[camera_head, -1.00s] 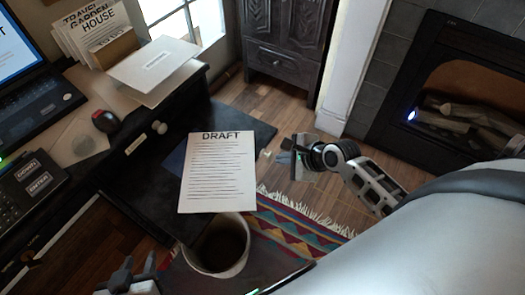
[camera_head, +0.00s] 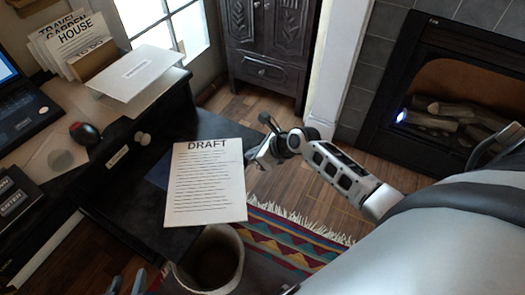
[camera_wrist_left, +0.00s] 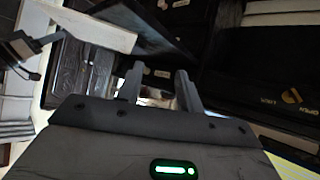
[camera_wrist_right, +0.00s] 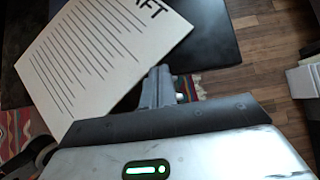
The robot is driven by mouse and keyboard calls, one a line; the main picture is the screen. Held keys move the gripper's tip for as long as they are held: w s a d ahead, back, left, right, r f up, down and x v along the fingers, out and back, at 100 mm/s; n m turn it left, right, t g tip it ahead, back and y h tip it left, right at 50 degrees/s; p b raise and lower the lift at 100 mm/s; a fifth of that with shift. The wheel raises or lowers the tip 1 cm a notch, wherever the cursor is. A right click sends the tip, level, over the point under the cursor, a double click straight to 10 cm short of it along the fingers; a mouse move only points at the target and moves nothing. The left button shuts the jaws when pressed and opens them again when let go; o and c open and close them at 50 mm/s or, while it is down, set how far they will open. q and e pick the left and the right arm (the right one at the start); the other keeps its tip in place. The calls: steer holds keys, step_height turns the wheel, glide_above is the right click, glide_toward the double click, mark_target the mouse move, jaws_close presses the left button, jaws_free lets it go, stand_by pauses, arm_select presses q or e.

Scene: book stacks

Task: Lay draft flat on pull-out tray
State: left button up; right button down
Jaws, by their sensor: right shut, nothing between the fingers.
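The draft (camera_head: 205,185), a white printed sheet headed "DRAFT", lies over the black pull-out tray (camera_head: 205,123), print side up. Its lower right part appears to reach past the tray's edge, above the bin. The draft also shows at the left of the right wrist view (camera_wrist_right: 90,55), with the dark tray (camera_wrist_right: 215,35) beyond it. My right gripper (camera_head: 252,156) is shut and empty, just beside the draft's right edge; its fingers also show in the right wrist view (camera_wrist_right: 160,86). My left gripper (camera_head: 127,281) is open and empty at the bottom left, apart from the draft.
A bin (camera_head: 210,262) stands below the tray's near edge. The desk above the tray holds a laptop, a red and black mouse (camera_head: 84,133), a white paper stack (camera_head: 138,73) and upright folders (camera_head: 75,40). A striped rug (camera_head: 290,235) and a fireplace lie to the right.

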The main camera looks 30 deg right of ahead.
mark_target(238, 153)
arm_select(q)
steer(key=shift+d, duration=0.15)
arm_select(e)
steer(key=shift+w+a+f, duration=0.2)
steer(key=shift+w+f, duration=0.1)
steer(key=shift+f, duration=0.05)
steer(key=shift+r, duration=0.1)
steer(key=shift+w+a+r+p, duration=0.1)
steer(key=shift+w+r+p, duration=0.35)
steer(key=shift+p, duration=0.65)
steer(key=shift+w+a+f+p, duration=0.2)
steer(key=shift+w+a+p, duration=0.1)
steer(key=shift+p, duration=0.2)
steer(key=shift+w+a+f, duration=0.2)
steer(key=shift+f, duration=0.1)
arm_select(q)
steer(key=shift+s+a+r, duration=0.25)
steer(key=shift+a+r, duration=0.15)
steer(key=shift+a, duration=0.05)
steer(key=shift+r, duration=0.1)
